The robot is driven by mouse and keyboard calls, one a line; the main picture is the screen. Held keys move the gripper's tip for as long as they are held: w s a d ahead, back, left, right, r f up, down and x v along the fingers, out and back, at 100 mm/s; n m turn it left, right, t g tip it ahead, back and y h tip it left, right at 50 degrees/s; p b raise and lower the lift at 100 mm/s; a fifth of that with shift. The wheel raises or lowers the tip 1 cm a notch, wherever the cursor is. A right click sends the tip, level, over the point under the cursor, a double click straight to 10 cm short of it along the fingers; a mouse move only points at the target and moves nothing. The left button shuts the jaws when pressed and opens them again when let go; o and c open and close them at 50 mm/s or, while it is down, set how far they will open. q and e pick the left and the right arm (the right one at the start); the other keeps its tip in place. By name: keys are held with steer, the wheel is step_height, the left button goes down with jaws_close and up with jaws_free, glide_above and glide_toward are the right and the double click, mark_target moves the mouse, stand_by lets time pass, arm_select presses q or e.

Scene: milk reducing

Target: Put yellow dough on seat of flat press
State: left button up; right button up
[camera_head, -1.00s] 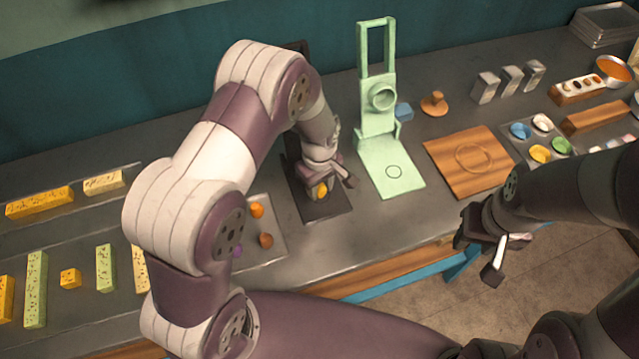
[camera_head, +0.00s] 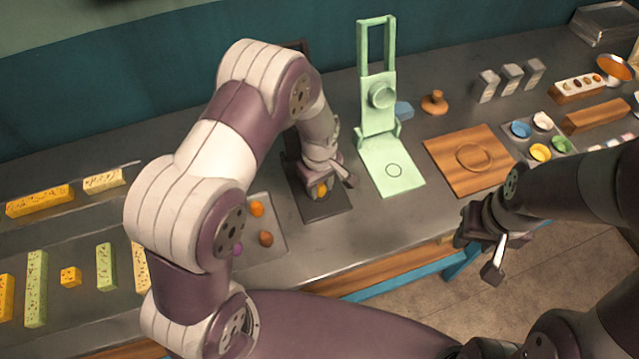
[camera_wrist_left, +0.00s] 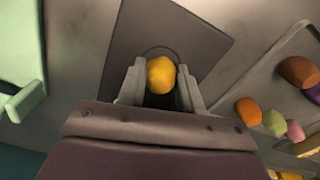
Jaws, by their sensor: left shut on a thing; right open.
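The yellow dough (camera_wrist_left: 161,75) is a small rounded lump between the two fingers of my left gripper (camera_head: 326,187), which is shut on it. In the head view the dough (camera_head: 321,190) is partly hidden by the gripper. It is over the dark flat plate (camera_head: 322,211) of a dark press, by the round outline on that plate in the left wrist view. I cannot tell whether the dough touches the plate. My left arm hides much of this press. My right gripper (camera_head: 486,247) is open and empty, in front of the table edge at the right.
A pale green press (camera_head: 404,181) stands right of the dark plate. A grey tray (camera_head: 275,246) with several coloured dough lumps lies at its left. A wooden board (camera_head: 447,157) and paint-like cups lie further right. Coloured blocks fill the far left.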

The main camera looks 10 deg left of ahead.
arm_select(q)
steer(key=shift+f, duration=0.15)
steer(key=o, duration=1.6)
step_height(320, 180, up, 7)
steer(key=p, duration=0.6)
